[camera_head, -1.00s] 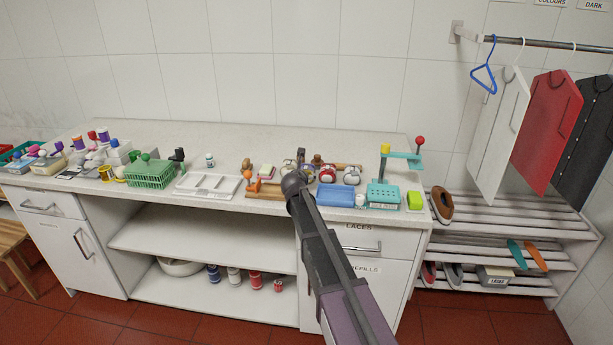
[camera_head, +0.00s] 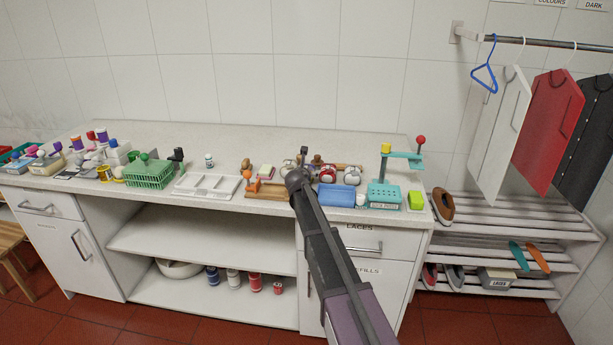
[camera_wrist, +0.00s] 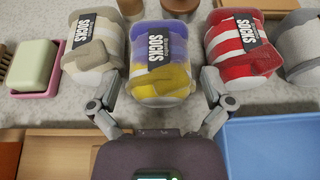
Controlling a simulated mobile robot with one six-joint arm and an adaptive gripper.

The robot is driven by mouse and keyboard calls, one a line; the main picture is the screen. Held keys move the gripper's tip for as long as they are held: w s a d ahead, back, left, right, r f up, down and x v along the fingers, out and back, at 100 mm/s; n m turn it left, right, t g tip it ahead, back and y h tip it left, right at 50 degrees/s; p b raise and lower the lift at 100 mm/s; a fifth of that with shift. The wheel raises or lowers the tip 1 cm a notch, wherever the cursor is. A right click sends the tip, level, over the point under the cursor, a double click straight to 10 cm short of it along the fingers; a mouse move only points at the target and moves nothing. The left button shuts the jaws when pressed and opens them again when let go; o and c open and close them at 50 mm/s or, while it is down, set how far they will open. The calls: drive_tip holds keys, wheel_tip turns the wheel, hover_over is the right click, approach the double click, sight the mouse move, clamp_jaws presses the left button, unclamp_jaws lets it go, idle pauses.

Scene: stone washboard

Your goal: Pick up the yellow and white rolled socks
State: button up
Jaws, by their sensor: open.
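In the wrist view a rolled sock bundle (camera_wrist: 160,62) with a black SOCKS label stands in the middle. It shows purple above, yellow and some white below. A beige and white roll (camera_wrist: 95,50) stands to its left and a red and white roll (camera_wrist: 240,45) to its right. My gripper (camera_wrist: 160,88) is open, with one finger on each side of the middle roll's near end. I cannot tell whether the fingers touch it. In the head view my arm hides the middle roll; the red and white roll (camera_head: 327,174) shows just right of my wrist.
A blue tray (camera_wrist: 272,150) lies near right and a wooden board (camera_wrist: 60,150) near left. A pink soap dish (camera_wrist: 38,70) stands at left. A grey-white roll (camera_wrist: 302,50) stands far right. In the head view, the worktop (camera_head: 230,140) is clear toward the wall.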

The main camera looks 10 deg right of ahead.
drive_tip(key=c, duration=1)
drive_tip(key=shift+r, duration=0.15)
wheel_tip(320, 180, up, 4)
drive_tip(key=p, duration=0.4)
drive_tip(key=s+a, duration=0.1)
drive_tip(key=s, duration=0.4)
drive_tip(key=s+a, duration=0.2)
drive_tip(key=s, duration=0.3)
drive_tip(key=s+a+p, duration=0.1)
drive_tip(key=s, duration=0.4)
drive_tip(key=shift+s+a+r, duration=0.15)
drive_tip(key=shift+s+r, duration=0.1)
drive_tip(key=shift+r, duration=0.1)
drive_tip(key=shift+r+p, duration=1.55)
